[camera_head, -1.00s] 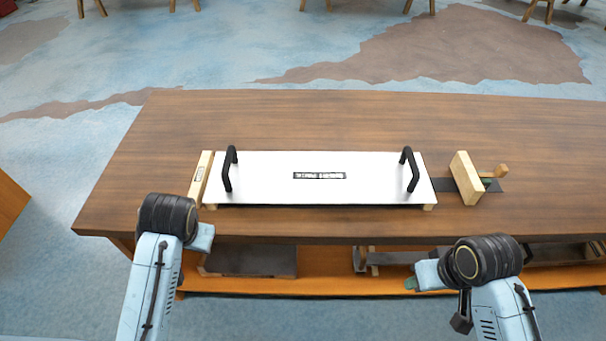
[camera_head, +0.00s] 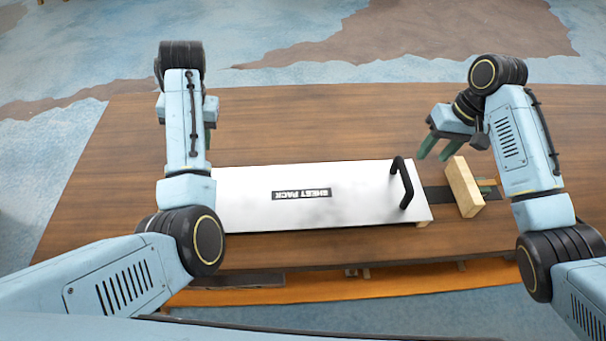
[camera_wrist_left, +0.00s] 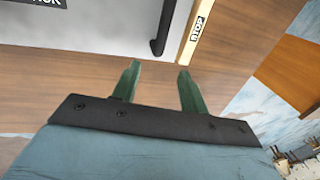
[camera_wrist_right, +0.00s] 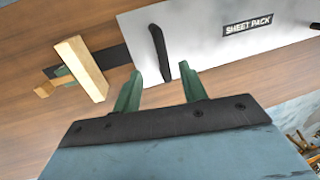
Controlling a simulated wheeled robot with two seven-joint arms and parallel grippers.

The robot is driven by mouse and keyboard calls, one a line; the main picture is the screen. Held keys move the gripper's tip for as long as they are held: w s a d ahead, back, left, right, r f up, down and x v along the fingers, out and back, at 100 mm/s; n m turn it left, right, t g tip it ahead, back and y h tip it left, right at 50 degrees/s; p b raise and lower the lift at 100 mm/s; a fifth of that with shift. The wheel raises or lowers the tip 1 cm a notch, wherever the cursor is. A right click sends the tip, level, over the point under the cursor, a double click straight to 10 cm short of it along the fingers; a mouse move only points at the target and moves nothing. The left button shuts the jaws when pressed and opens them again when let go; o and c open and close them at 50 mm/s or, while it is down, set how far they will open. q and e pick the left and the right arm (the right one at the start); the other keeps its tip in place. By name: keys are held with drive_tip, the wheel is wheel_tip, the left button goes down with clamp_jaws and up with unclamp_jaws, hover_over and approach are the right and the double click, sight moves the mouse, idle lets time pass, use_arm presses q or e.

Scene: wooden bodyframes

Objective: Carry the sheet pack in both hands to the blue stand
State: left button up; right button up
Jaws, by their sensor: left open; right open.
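The sheet pack (camera_head: 300,212) is a flat white board with a dark label, lying on the wooden table. Its black handle at the right end (camera_head: 402,183) stands up; my left arm hides the left end in the head view. The left handle (camera_wrist_left: 165,28) shows in the left wrist view, beyond my open left gripper (camera_wrist_left: 158,70) and roughly in line with its gap. My right gripper (camera_head: 439,150) is open and empty, above the table near the right handle. In the right wrist view that handle (camera_wrist_right: 160,52) lies ahead of the open fingers (camera_wrist_right: 161,72). No blue stand shows.
A wooden block (camera_head: 463,187) on a dark strip stands just right of the pack. A pale wooden strip with a label (camera_wrist_left: 198,32) lies beside the pack's left end. The far part of the table (camera_head: 300,120) is clear.

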sight(410, 183)
use_arm(q)
drive_tip(key=f, duration=0.4)
drive_tip(key=a+f, duration=0.1)
drive_tip(key=f, duration=0.3)
drive_tip(key=a+f, duration=0.1)
drive_tip(key=f, duration=0.4)
drive_tip(key=shift+s+a, duration=0.25)
drive_tip(key=shift+s, duration=0.1)
use_arm(e)
drive_tip(key=f, duration=0.4)
drive_tip(key=a+f, duration=0.1)
drive_tip(key=f, duration=0.3)
drive_tip(key=a+f, duration=0.1)
drive_tip(key=f, duration=0.4)
drive_tip(key=shift+s+a, duration=0.25)
drive_tip(key=shift+s, duration=0.1)
use_arm(q)
drive_tip(key=shift+c, duration=0.2)
use_arm(e)
drive_tip(key=shift+c, duration=0.2)
use_arm(q)
clamp_jaws()
use_arm(e)
clamp_jaws()
use_arm(q)
drive_tip(key=shift+w+r, duration=0.1)
use_arm(e)
drive_tip(key=shift+w+r, duration=0.15)
